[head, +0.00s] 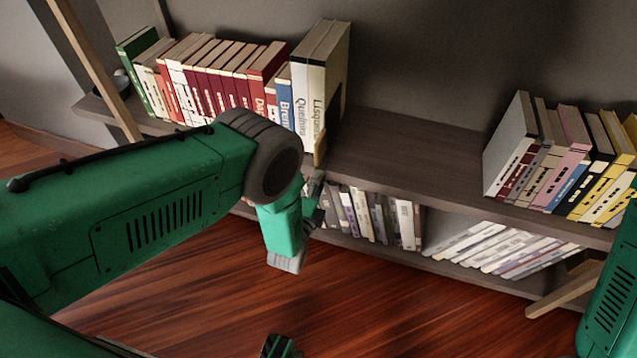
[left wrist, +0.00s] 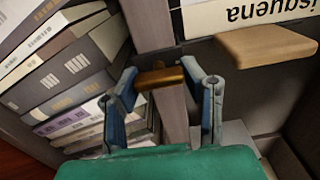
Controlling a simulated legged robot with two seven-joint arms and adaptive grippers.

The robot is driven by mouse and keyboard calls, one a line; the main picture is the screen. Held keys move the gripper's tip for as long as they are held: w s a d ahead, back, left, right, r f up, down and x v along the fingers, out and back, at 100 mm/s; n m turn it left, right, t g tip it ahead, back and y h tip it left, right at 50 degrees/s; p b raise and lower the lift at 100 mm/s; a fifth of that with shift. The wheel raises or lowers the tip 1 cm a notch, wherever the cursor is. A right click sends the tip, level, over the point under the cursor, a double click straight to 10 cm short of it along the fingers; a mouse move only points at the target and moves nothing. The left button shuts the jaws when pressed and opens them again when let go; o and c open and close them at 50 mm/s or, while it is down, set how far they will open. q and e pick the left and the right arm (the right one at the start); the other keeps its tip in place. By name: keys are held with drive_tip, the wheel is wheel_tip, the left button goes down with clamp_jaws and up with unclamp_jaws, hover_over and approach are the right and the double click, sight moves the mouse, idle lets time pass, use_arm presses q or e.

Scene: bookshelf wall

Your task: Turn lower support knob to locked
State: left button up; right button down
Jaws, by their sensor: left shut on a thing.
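In the left wrist view, a small bronze-coloured knob (left wrist: 162,77) sits at the front of the shelf structure, by an upright panel. My left gripper (left wrist: 160,72) has its two fingers on either side of the knob and is shut on it. In the head view, my left gripper (head: 314,192) is at the front edge of the shelf, beneath the tall pale books. The knob is hidden there behind my fingers and wrist. I cannot read any locked mark or the knob's angle. My right gripper is out of view.
A tan wooden block (left wrist: 265,45) projects just above and right of the knob, below a book spine. Books stand on the upper shelf (head: 405,150); others lean on the lower shelf (head: 435,265). A wooden brace (head: 565,290) sticks out lower right. The floor in front is clear.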

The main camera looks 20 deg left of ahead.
use_arm(q)
drive_tip(key=o, duration=1.2)
drive_tip(key=shift+s+f, duration=0.3)
drive_tip(key=shift+f, duration=0.1)
drive_tip(key=shift+w+r, duration=0.1)
drive_tip(key=shift+r, duration=0.05)
drive_tip(key=shift+r, duration=0.1)
drive_tip(key=s, duration=1.2)
drive_tip(key=shift+a, duration=0.2)
